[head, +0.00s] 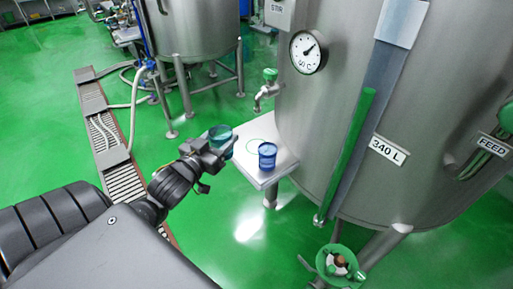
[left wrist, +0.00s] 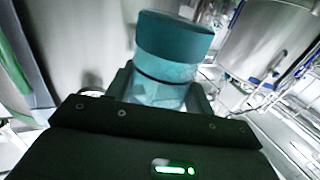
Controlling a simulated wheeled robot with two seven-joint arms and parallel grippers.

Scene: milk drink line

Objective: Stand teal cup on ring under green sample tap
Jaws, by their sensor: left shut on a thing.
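The teal cup (head: 220,135) is held in my left gripper (head: 215,146), to the left of the small shelf (head: 262,181) on the tank. In the left wrist view the cup (left wrist: 172,62) sits between the fingers of my left gripper (left wrist: 160,92). The green sample tap (head: 268,88) sticks out from the tank above the shelf. A thin green ring (head: 252,147) is marked on the shelf below the tap; no cup stands on it. A blue cup (head: 267,156) stands on the shelf to the right of the ring. My right gripper is not in view.
A large steel tank (head: 400,110) with a round gauge (head: 308,52) rises just right of the shelf. A green-handled valve (head: 338,265) sits low at the front. A drain grating (head: 112,140) crosses the green floor on the left.

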